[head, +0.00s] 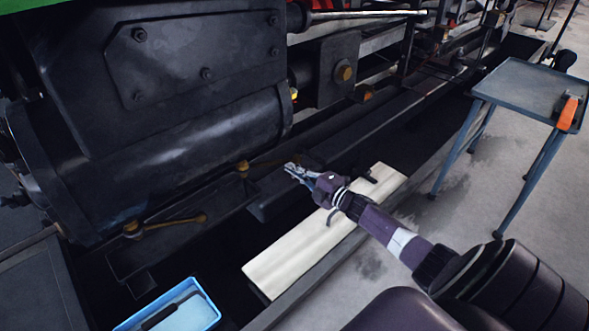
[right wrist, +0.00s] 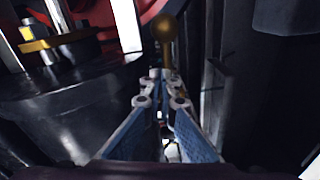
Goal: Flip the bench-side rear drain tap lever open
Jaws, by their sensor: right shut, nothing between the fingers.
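Two brass drain taps with lever handles sit low along the dark cylinder. The farther tap's lever (head: 262,163) points right, towards my right gripper (head: 289,169). The nearer tap's lever (head: 180,221) also lies out to the right, ending in a ball. I cannot tell from the pictures which tap is the rear one. My right gripper is shut and empty, its tips close to the farther lever's end. In the right wrist view, a brass ball knob on a stem (right wrist: 165,29) stands just beyond the fingertips (right wrist: 161,76); contact is unclear. My left gripper is out of view.
A pale plank (head: 310,245) lies under my right forearm. A blue tray (head: 177,308) sits at the bottom. A blue-grey trolley (head: 520,88) with an orange item (head: 567,113) stands right. The cylinder (head: 190,140) walls off the left.

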